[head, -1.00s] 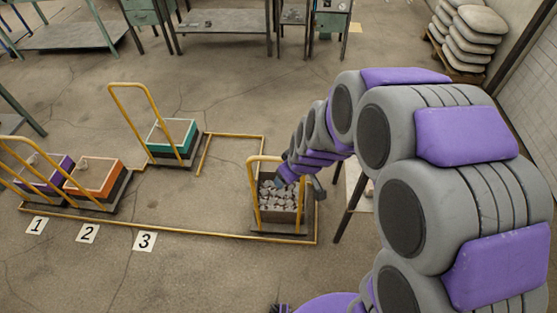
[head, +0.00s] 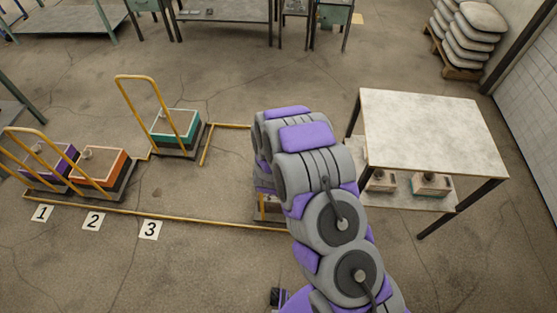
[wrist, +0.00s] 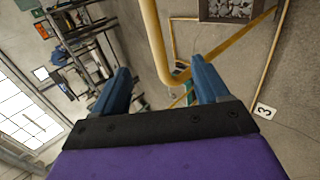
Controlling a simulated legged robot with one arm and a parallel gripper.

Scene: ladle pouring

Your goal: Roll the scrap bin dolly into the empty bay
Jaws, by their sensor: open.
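The scrap bin (wrist: 228,9), filled with grey rubble, shows at the top of the wrist view. Its dolly's yellow handle (wrist: 156,35) curves down across that view. My gripper (wrist: 160,68) is open, with its blue fingers apart and the handle's bend between them in the picture; I cannot tell whether they touch. In the head view my arm hides most of the scrap dolly and all of my gripper. The number 3 floor tile (head: 149,230) lies before an empty stretch of floor inside the yellow rail (head: 200,218).
Dollies with a purple bin (head: 60,163) and an orange bin (head: 99,168) stand left by tiles 1 and 2. A teal bin dolly (head: 176,130) stands farther back. A table (head: 435,130) stands right of my arm. Open floor lies in front of the rail.

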